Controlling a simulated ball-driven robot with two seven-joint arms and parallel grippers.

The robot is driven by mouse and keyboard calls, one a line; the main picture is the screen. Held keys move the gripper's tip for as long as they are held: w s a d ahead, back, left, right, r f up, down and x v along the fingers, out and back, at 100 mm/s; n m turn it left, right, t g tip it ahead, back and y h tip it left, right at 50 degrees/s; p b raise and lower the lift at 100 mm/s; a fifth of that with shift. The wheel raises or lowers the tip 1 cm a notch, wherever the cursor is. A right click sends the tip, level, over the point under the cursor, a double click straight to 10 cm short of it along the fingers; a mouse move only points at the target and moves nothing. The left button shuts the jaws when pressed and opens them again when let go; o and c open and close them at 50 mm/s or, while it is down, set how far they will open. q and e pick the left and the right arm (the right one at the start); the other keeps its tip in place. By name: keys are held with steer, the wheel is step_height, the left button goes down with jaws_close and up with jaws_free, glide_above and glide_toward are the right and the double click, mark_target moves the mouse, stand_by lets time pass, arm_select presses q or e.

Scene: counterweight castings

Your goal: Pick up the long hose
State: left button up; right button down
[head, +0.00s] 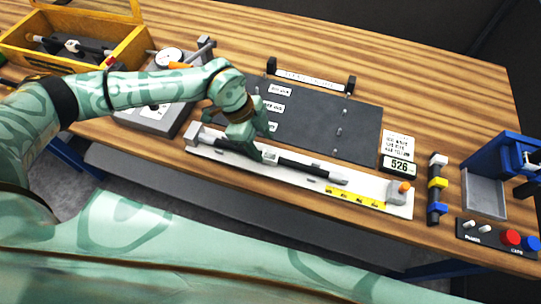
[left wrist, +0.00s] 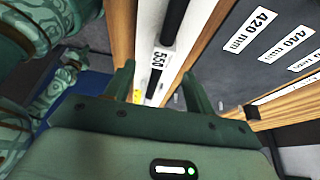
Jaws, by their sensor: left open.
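The long hose (head: 305,167) is a black rod-like piece with a light grey end. It lies along a white measuring board (head: 368,207) at the front of the table. In the left wrist view the black hose (left wrist: 172,22) carries a white "550" label (left wrist: 157,60). My left gripper (head: 264,153) is over the hose's middle and hides part of it. In the left wrist view its two fingers (left wrist: 160,87) are apart, one on each side of the hose's line. I cannot tell whether they touch it. My right gripper is not in view.
A dark mat (head: 310,118) with length labels lies behind the board. A grey box with a dial gauge (head: 168,60) and a yellow bin (head: 130,50) are at the left. A "526" display (head: 398,166), a blue vise (head: 515,155) and a button panel (head: 497,235) are at the right.

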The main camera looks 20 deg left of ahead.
mark_target(271, 155)
arm_select(q)
steer(key=x, duration=0.4)
steer(key=shift+w+d+f, duration=0.15)
steer(key=shift+w+f, duration=0.05)
steer(key=shift+f, duration=0.15)
steer(key=c, duration=1.1)
steer(key=shift+o, duration=0.2)
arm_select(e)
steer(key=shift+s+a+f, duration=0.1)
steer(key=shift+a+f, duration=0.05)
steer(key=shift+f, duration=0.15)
arm_select(q)
steer(key=shift+r, duration=0.2)
